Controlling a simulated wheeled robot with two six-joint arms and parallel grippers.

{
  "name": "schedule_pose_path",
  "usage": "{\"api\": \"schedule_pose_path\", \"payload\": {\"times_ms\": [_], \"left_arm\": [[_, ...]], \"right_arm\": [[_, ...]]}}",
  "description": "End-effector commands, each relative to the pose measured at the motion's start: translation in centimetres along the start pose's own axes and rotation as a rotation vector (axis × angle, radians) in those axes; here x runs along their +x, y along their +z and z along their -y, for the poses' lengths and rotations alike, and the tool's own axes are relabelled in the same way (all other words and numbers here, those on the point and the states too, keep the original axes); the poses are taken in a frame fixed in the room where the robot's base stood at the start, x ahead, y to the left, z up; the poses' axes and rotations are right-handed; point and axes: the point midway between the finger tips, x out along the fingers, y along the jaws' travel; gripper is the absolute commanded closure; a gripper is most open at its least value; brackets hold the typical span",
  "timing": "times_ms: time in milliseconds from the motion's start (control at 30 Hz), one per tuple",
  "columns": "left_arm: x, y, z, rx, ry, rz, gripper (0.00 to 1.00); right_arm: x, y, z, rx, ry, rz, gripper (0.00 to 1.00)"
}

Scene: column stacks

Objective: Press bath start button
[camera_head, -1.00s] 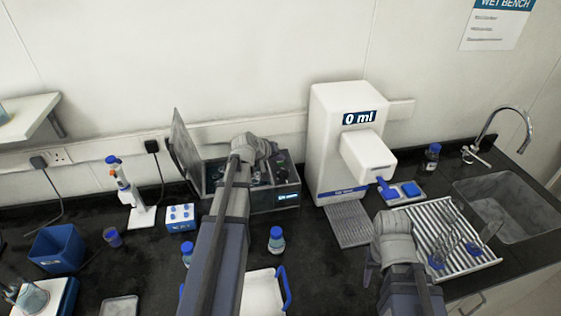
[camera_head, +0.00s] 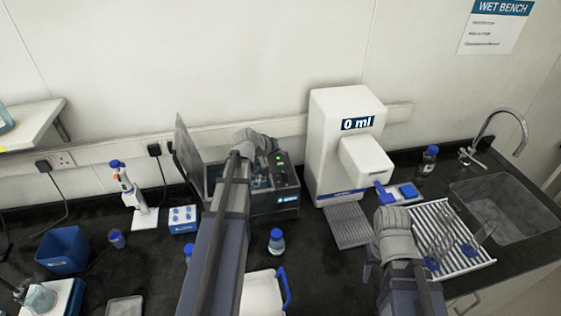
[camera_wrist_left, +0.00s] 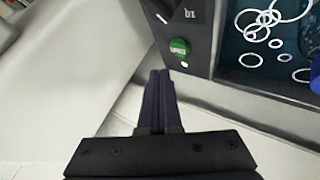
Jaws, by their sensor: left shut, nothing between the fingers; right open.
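The water bath (camera_head: 275,203) stands against the back wall with its lid (camera_head: 187,148) raised. Its green start button (camera_head: 279,158) shows on the control panel at the bath's right end. In the left wrist view the green button (camera_wrist_left: 179,47) has a small lit lamp just below it. My left gripper (camera_wrist_left: 160,74) is shut and empty, its tips just short of the button in that view and apart from it. In the head view my left wrist hides its fingers. My right gripper (camera_head: 370,268) is open and empty, in front of the drying rack.
A white dispenser (camera_head: 330,160) reading "0 ml" stands right of the bath. The drying rack (camera_head: 430,215) and sink (camera_head: 505,208) are further right. A blue-capped bottle (camera_head: 276,241) stands in front of the bath.

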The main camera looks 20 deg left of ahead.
Motion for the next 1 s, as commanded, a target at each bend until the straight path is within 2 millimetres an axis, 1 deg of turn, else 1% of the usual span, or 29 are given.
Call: {"api": "schedule_pose_path", "payload": {"times_ms": [33,200,300,1000], "left_arm": [[-0.8,-0.6,-0.6,0.0,0.0,0.0,1.0],[-1.9,-1.4,-1.4,0.0,0.0,0.0,1.0],[-2.3,-1.7,-1.7,0.0,0.0,0.0,1.0],[-2.2,-1.6,-1.6,0.0,0.0,0.0,1.0]], "right_arm": [[-1.1,0.1,-0.1,0.0,0.0,0.0,0.5],[-2.7,0.2,-0.2,0.0,0.0,0.0,0.5],[-3.3,0.2,-0.3,0.0,0.0,0.0,0.5],[-3.2,0.2,-0.3,0.0,0.0,0.0,0.5]]}}
